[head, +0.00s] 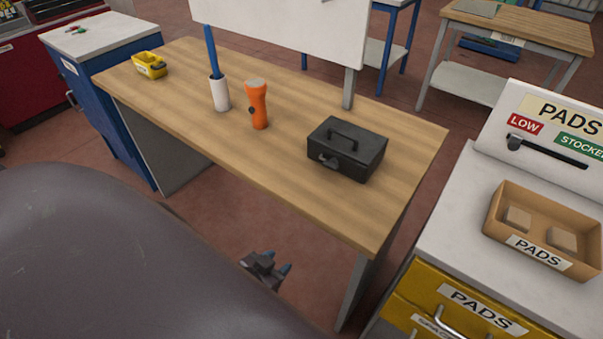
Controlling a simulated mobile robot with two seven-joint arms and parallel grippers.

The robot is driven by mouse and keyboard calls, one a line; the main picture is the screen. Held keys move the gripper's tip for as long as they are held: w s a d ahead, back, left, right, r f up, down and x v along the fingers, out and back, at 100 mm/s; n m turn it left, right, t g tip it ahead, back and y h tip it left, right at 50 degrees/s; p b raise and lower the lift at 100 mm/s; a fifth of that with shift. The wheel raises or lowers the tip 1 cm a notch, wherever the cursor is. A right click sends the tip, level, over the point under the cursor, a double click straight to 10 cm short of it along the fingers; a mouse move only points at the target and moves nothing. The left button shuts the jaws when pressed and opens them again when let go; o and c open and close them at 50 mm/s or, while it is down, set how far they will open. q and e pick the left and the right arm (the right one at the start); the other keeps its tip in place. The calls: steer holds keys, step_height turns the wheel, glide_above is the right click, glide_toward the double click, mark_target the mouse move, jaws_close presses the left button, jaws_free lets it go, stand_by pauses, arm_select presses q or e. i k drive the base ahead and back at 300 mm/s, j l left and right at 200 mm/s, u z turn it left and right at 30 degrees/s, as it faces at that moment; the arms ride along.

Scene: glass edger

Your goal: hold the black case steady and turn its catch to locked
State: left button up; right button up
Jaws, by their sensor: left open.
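The black case (347,148) stands upright and closed on the wooden table (205,137), near its right end. It has a carrying handle on its lid. Its catch (328,161) is a small grey part on the front face, towards the left. The catch is too small to tell how it is turned. My left gripper (272,268) is below and in front of the table's front edge, apart from the case. It is open and empty, with blue-tipped fingers. My right gripper is not in view.
An orange flashlight (258,104) and a white cup with a blue stick (219,94) stand left of the case. A yellow bin (149,65) is at the far left. A cardboard PADS box (495,216) sits on the right cabinet. The table in front of the case is bare.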

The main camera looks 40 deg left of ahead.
mark_target(333, 165)
steer(key=j, duration=0.5)
steer(key=i+j, duration=0.15)
steer(key=j, duration=0.9)
steer(key=i, duration=0.05)
